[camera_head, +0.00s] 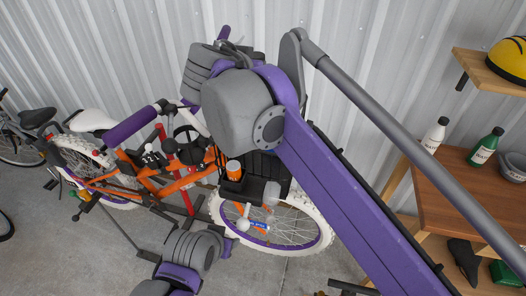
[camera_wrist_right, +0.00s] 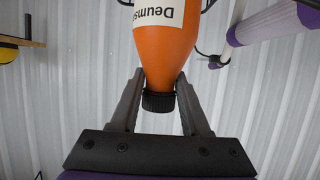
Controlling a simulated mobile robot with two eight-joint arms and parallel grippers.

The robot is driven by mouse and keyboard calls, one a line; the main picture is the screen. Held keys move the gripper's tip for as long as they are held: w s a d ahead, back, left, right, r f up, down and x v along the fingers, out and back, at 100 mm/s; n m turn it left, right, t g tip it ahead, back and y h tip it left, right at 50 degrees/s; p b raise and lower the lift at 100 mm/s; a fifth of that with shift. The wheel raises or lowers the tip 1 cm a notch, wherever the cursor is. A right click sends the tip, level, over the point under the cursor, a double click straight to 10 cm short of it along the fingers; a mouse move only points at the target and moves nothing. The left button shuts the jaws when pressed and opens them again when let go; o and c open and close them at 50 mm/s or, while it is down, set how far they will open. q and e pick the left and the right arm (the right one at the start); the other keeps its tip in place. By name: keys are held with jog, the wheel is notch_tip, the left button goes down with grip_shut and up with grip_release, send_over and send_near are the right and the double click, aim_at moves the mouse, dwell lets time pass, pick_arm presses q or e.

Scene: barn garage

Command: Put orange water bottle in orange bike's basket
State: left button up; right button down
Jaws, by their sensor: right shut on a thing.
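The orange water bottle (camera_wrist_right: 168,50) fills the top middle of the right wrist view, with a white label and a black cap. My right gripper (camera_wrist_right: 158,98) is shut on it around the capped neck. The orange bike (camera_head: 165,185) stands at left and centre in the head view. Its black basket (camera_head: 263,165) is above the white front wheel and partly hidden by my right arm. A small orange shape with a white band (camera_head: 234,170) shows at the basket's left side; I cannot tell whether it is the held bottle. My left gripper cannot be made out.
Another bike (camera_head: 22,135) stands at the far left. A wooden shelf unit (camera_head: 450,195) at right holds a white bottle (camera_head: 435,135), a green bottle (camera_head: 486,146) and a grey pot (camera_head: 513,167). A yellow helmet (camera_head: 508,58) sits on a wall shelf. A corrugated wall is behind.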

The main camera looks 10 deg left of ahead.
jog(key=f, duration=0.3)
jog(key=s+f+b, duration=0.1)
jog(key=f, duration=0.4)
jog(key=shift+s+d+f+b, duration=0.15)
jog(key=shift+s+f+b, duration=0.05)
jog(key=shift+f+b, duration=0.2)
jog(key=shift+w+f, duration=0.1)
jog(key=shift+f, duration=0.35)
pick_arm(q)
jog(key=shift+s+d+f, duration=0.1)
jog(key=shift+s+f, duration=1.45)
jog(key=shift+f, duration=0.1)
pick_arm(e)
jog(key=shift+f, duration=1.75)
jog(key=shift+f, duration=0.5)
jog(key=shift+c, duration=1.9)
grip_release()
